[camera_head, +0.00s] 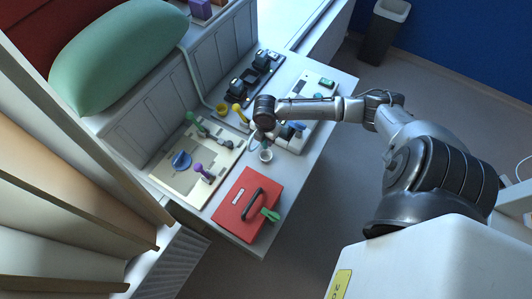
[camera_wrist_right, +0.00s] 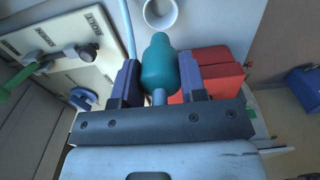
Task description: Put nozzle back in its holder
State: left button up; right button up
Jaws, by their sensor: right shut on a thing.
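My right gripper (camera_wrist_right: 158,82) is shut on a teal, rounded nozzle (camera_wrist_right: 158,62), which sits between its two dark fingers in the right wrist view. In the head view my right gripper (camera_head: 259,136) hangs over the table and largely hides the nozzle. A round white open cup (camera_head: 266,156), which looks like the holder, stands on the table just below the gripper in the picture. The cup also shows at the top of the right wrist view (camera_wrist_right: 160,13), apart from the nozzle and empty as far as I can see. My left gripper is not in view.
A red case (camera_head: 245,206) with a black handle and a green tag stands at the table's front. A pale panel (camera_head: 180,185) with green, blue and purple handles lies left. A light blue hose (camera_wrist_right: 128,30) runs near the nozzle. A grey-white device (camera_head: 295,138) stands right of the gripper.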

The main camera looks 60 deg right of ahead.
aim_at(266, 144)
notch_tip(266, 144, down, 4)
jog(key=shift+s+f, duration=0.1)
jog(key=shift+f, duration=2.55)
jog(key=shift+f, duration=0.3)
jog(key=o, duration=0.9)
jog(key=shift+o, duration=0.2)
